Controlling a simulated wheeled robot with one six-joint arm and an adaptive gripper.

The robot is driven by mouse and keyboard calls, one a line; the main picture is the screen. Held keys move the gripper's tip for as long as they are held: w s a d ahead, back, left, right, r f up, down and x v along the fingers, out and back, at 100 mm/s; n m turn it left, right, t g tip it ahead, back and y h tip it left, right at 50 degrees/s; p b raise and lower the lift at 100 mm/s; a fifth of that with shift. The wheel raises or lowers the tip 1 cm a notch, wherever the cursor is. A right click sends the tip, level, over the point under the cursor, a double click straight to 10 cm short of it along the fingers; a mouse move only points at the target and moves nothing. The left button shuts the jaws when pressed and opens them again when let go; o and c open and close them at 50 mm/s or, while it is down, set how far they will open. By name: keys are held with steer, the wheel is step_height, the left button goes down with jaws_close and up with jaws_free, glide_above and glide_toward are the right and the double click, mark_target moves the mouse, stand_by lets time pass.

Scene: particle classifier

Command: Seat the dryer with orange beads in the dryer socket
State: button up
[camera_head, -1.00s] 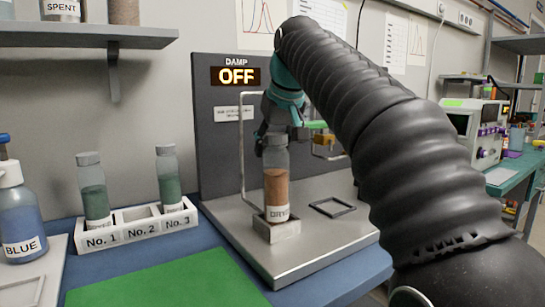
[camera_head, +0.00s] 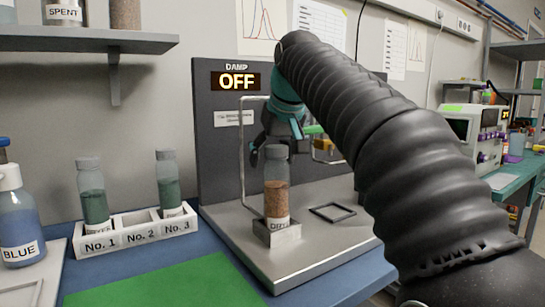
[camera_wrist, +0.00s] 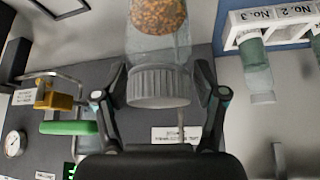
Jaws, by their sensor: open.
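The dryer with orange beads (camera_head: 276,197) is a clear capped bottle standing upright in the small grey dryer socket (camera_head: 285,236) on the metal plate. Its label is partly hidden by the socket wall. My gripper (camera_head: 273,142) is open, just behind and above the dryer's cap. In the wrist view, the dryer's ribbed grey cap (camera_wrist: 158,85) lies between my open gripper's fingers (camera_wrist: 160,92), with gaps on both sides and the beads visible beyond.
A white rack (camera_head: 127,241) at the left holds two green-filled bottles in No. 1 and No. 3; No. 2 is empty. A bent metal rod (camera_head: 242,150) stands beside the dryer. A square black frame (camera_head: 332,212) lies on the plate. The panel display (camera_head: 236,81) reads OFF.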

steer(key=p+v, duration=0.1)
steer(key=v, duration=1.1)
steer(key=shift+p, duration=0.4)
steer(key=s+d+f+m, duration=0.1)
steer(key=s+d+f, duration=0.3)
steer(key=f, duration=0.9)
steer(key=s+d+f+m+h, duration=0.1)
steer(key=s+d+f, duration=0.4)
steer(key=s+f, duration=0.6)
steer(key=s+d+f+m+h, duration=0.1)
steer(key=s+d+f, duration=0.4)
steer(key=f, duration=0.9)
steer(key=s+m, duration=0.1)
steer(key=s, duration=0.2)
steer(key=shift+d+f, duration=0.25)
steer(key=shift+f, duration=0.1)
steer(key=shift+s, duration=0.1)
